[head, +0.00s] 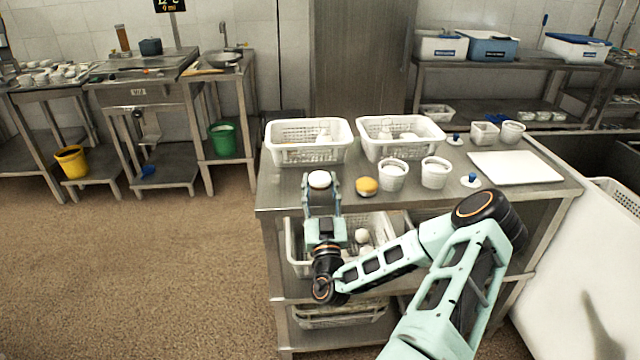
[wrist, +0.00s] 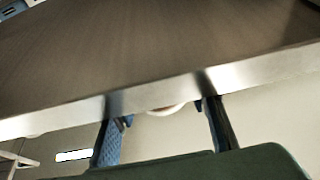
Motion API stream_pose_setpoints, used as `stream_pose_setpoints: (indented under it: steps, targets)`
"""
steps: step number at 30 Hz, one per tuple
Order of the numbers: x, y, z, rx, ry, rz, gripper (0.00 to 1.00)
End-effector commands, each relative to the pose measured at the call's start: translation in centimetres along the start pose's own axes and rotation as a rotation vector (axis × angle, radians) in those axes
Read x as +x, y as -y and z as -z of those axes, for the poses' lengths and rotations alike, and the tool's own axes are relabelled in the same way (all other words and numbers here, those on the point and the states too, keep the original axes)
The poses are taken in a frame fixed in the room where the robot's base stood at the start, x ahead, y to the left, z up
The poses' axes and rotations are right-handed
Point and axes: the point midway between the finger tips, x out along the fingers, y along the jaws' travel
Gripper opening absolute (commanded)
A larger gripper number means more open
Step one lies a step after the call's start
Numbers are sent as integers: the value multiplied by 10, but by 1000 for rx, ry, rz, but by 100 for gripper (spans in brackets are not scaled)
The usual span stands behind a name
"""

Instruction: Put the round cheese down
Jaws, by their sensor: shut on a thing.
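The round cheese (head: 320,179) is a small white disc at the left front of the steel counter in the head view. My gripper (head: 321,184) is shut on it, with one finger on each side. They are at the counter's front edge; I cannot tell whether the cheese touches the counter. In the wrist view, my gripper (wrist: 163,118) shows its two fingers apart, with a pale rounded sliver of the cheese (wrist: 165,110) between them. Most of the cheese is hidden there.
The steel counter (head: 280,192) holds a yellow round item (head: 366,187) right of my gripper, two white pots (head: 393,175), two perforated baskets (head: 308,157) behind and a white board (head: 515,168) at right. Another basket (head: 296,262) sits on the shelf below. Some bare counter surrounds my gripper.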

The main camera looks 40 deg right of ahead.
Motion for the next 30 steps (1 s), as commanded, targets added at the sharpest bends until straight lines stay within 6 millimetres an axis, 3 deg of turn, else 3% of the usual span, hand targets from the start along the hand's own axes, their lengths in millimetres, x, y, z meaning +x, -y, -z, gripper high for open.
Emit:
stream_pose_setpoints:
  steps: [9, 10, 15, 23, 29, 30]
  targets:
    - [-6, 0, -13, 2, 16, 0, 15]
    - [-6, 0, -14, 1, 18, 0, 41]
    - [-7, 0, -16, 3, 22, -1, 58]
    - [-7, -1, -16, 4, 22, -2, 58]
    - [-2, -2, -4, 0, 19, -2, 58]
    - [-9, -3, -5, 2, 24, -5, 58]
